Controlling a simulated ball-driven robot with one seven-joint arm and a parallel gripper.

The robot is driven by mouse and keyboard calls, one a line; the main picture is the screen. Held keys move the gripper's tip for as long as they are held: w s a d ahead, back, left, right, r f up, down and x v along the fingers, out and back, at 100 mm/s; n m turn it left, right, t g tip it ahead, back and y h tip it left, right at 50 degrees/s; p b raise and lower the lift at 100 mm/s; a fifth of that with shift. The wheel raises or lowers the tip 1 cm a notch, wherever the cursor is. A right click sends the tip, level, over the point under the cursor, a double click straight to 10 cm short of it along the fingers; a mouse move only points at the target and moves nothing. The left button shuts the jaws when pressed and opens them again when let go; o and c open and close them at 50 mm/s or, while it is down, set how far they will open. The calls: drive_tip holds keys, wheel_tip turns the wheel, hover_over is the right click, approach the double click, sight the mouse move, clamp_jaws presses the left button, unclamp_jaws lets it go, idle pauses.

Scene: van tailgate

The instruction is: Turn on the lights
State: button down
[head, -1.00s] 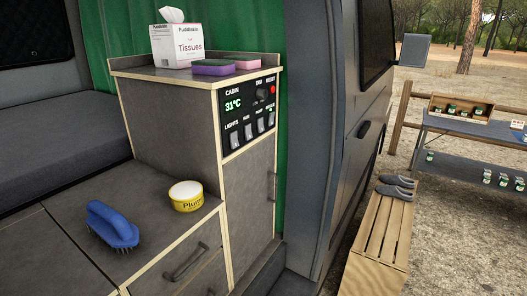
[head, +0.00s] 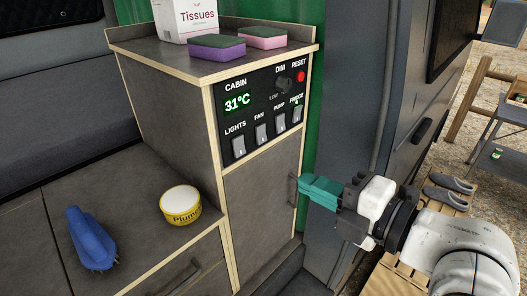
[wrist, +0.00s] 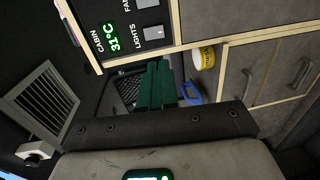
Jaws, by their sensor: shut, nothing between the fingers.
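The black control panel (head: 262,104) is on the upper front of the grey cabinet. Its LIGHTS rocker switch (head: 238,146) is at the panel's lower left, with FAN, PUMP and FRIDGE switches to its right. A green dot shows above FRIDGE only. My gripper (head: 305,192) has green fingers, shut and empty, below and right of the panel, in front of the cabinet door near its handle. It touches no switch that I can see. In the wrist view the LIGHTS switch (wrist: 153,33) shows beyond the green fingertips (wrist: 157,64), toward the top.
A tissue box (head: 189,18) and two sponges (head: 216,47) stand on the cabinet top. A yellow tin (head: 181,206) and a blue brush (head: 89,238) are on the lower counter. The red RESET button (head: 301,77) and the DIM knob (head: 284,84) are above the switches.

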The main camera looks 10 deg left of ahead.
sight(241, 153)
drive_tip(key=shift+w, duration=0.1)
drive_tip(key=p+x, duration=0.4)
drive_tip(key=x, duration=0.8)
drive_tip(key=shift+w+a+p, duration=0.2)
drive_tip(key=shift+a+p, duration=0.1)
drive_tip(key=shift+a, duration=0.05)
drive_tip(key=shift+w+a+f, duration=0.15)
drive_tip(key=shift+w+a, duration=0.15)
drive_tip(key=shift+a, duration=0.15)
drive_tip(key=b, duration=0.2)
drive_tip(key=shift+w+a+f+y+b, duration=0.1)
drive_tip(key=shift+w+a+y+b, duration=0.1)
drive_tip(key=shift+y+b, duration=0.15)
